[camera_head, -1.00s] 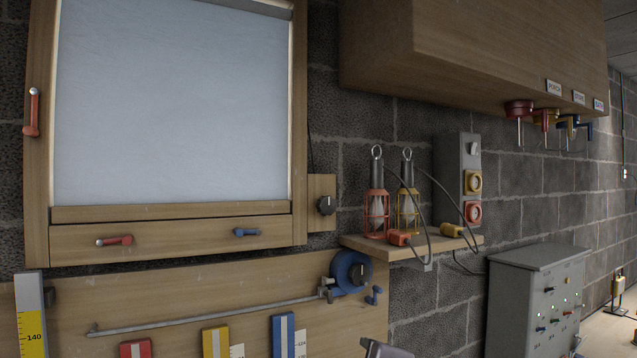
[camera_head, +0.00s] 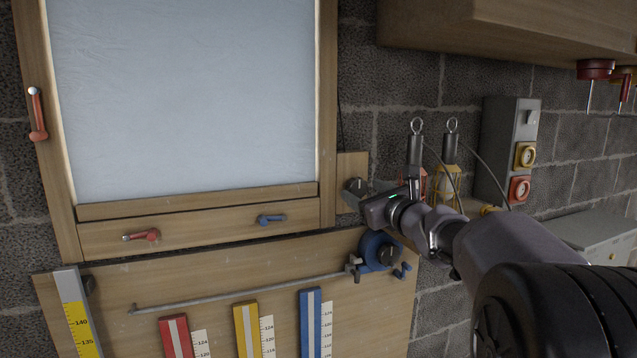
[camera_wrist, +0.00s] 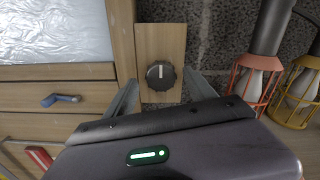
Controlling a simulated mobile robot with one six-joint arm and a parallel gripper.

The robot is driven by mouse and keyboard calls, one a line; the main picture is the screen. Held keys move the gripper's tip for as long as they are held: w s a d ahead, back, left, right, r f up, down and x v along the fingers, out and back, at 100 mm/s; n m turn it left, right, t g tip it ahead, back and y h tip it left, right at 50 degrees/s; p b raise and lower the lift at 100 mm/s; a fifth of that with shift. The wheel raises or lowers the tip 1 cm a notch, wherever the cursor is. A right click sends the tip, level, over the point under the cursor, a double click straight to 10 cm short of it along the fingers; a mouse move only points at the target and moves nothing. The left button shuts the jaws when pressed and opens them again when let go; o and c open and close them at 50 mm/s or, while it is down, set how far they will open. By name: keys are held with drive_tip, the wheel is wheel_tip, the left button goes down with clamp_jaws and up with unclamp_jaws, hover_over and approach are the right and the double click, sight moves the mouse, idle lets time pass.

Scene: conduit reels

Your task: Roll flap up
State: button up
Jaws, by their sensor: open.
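A pale translucent flap (camera_head: 185,95) hangs in a wooden frame at the left, down to a wooden bottom bar (camera_head: 200,202). It also shows in the wrist view (camera_wrist: 55,30). A black round knob (camera_wrist: 161,75) with a light mark pointing up sits on a wooden plate (camera_wrist: 160,40) right of the frame. My gripper (camera_wrist: 162,84) is open, with a finger on either side of the knob; I cannot tell whether they touch it. In the head view my gripper (camera_head: 368,195) partly covers the knob.
Red (camera_head: 141,236) and blue (camera_head: 271,219) handles sit on the board below the flap. A blue crank reel (camera_head: 378,251) is just below my gripper. A wooden cabinet (camera_head: 520,25) overhangs above right.

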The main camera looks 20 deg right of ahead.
sight(357, 188)
drive_tip(key=shift+w, duration=1.25)
drive_tip(key=shift+s, duration=0.1)
drive_tip(key=shift+c, duration=0.7)
drive_tip(key=c, duration=1.2)
drive_tip(key=shift+m, duration=0.3)
